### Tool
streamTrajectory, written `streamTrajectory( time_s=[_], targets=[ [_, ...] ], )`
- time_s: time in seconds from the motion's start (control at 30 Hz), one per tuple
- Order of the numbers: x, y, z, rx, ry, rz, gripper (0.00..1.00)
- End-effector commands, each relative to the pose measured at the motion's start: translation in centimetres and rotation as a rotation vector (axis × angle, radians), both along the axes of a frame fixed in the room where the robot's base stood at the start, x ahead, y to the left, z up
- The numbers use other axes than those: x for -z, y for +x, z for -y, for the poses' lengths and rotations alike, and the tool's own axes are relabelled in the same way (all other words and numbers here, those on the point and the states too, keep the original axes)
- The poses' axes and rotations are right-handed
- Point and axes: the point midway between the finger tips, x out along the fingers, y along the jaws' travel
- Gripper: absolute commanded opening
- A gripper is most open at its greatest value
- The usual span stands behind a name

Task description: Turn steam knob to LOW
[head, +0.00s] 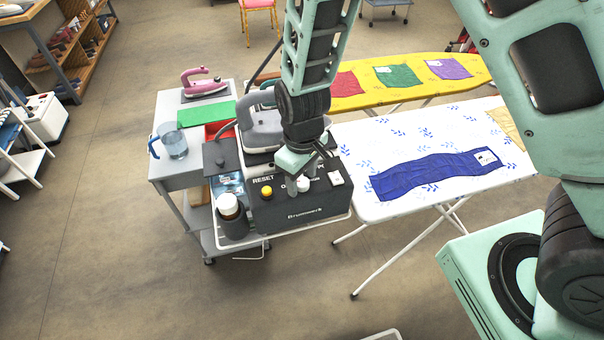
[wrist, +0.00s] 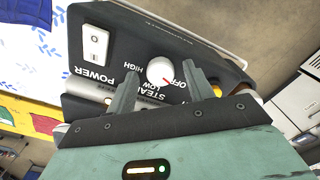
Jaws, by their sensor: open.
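The steam knob (wrist: 160,71) is a round white dial with a red pointer on the dark front panel of the steam station (head: 303,212). In the wrist view its pointer is toward the OFF label, with LOW and HIGH printed further left. The knob is partly visible in the head view (head: 304,184), behind my fingers. My gripper (wrist: 160,69) is open, with one finger on each side of the knob and a visible gap to it. It also shows above the panel in the head view (head: 299,180). Whether the fingertips touch the panel I cannot tell.
A white power switch (wrist: 95,45) and a yellow RESET button (head: 267,191) flank the knob. A white-capped bottle (head: 229,207) stands left of the station, and a grey iron (head: 262,130) rests behind. An ironing board (head: 450,200) with blue cloth is at right.

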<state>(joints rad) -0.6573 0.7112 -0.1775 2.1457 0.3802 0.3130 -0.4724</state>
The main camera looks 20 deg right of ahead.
Motion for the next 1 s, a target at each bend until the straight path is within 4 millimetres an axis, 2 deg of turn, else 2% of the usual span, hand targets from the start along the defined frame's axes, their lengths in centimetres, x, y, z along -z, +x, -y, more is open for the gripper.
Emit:
streamTrajectory(
  time_s=[0.23,0.27,0.4,0.77,1.0],
  targets=[
    [0.09,-0.02,-0.02,0.000,0.000,0.000,0.52],
    [0.09,-0.02,-0.02,0.000,0.000,0.000,0.47],
    [0.07,-0.02,-0.02,0.000,0.000,0.000,0.08],
    [0.03,-0.02,-0.01,0.035,-0.001,-0.001,0.07],
    [-0.02,0.00,-0.02,0.168,0.000,-0.001,0.07]
  ],
)
